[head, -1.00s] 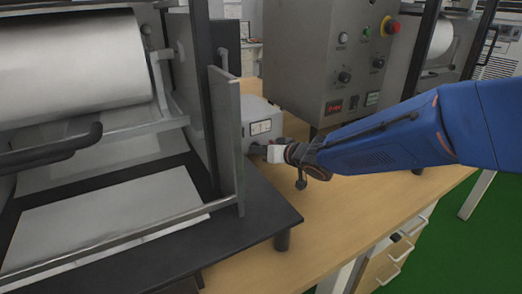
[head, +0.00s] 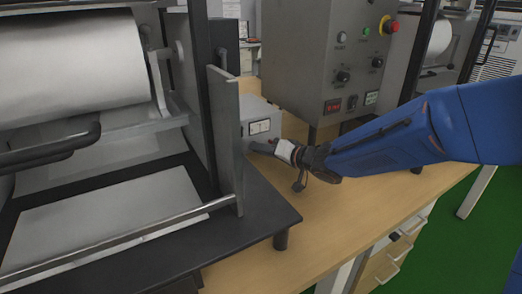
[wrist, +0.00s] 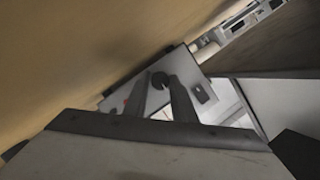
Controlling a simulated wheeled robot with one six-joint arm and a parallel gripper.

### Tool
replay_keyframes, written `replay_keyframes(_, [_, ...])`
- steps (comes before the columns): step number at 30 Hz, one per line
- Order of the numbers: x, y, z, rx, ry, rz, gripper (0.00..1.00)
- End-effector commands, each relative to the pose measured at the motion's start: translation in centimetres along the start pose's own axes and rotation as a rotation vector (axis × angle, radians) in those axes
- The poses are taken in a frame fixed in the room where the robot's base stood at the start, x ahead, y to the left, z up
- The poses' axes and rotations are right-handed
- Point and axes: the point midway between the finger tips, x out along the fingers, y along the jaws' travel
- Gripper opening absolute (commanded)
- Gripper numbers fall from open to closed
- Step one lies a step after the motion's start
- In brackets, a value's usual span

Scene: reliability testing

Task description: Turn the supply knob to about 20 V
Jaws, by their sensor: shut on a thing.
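The power supply (head: 262,108) is a small light-grey box on the wooden bench, with a white display window on its front. Its face (wrist: 184,62) also shows in the wrist view, tilted, with a dark round knob (wrist: 160,79) between my fingertips. My gripper (head: 256,148) reaches the lower front of the box from the right. In the wrist view my gripper (wrist: 162,88) has its two fingers around the knob, shut on it. The fingers hide the knob in the head view. I cannot read the display or the knob's setting.
A machine with a white roller and a dark base (head: 245,215) stands close on the left, its upright grey plate (head: 225,140) beside the supply. A grey control cabinet (head: 315,60) with knobs and a red button stands behind my arm. The bench top (head: 310,220) in front is clear.

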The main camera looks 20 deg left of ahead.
Motion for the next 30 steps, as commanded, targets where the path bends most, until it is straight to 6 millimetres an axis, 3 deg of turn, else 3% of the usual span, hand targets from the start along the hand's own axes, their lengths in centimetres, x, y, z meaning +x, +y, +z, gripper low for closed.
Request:
replay_keyframes(9, [0.0,-0.1,0.0,0.000,0.001,-0.001,0.02])
replay_keyframes(10, [0.0,-0.1,-0.1,0.000,0.001,-0.001,0.29])
replay_keyframes(12, [0.0,-0.1,0.0,0.000,0.001,-0.001,0.42])
replay_keyframes(23, [-0.3,0.0,-0.1,0.000,0.001,0.000,0.42])
replay_keyframes(30, [-3.3,0.0,-0.1,0.001,0.003,0.001,0.42])
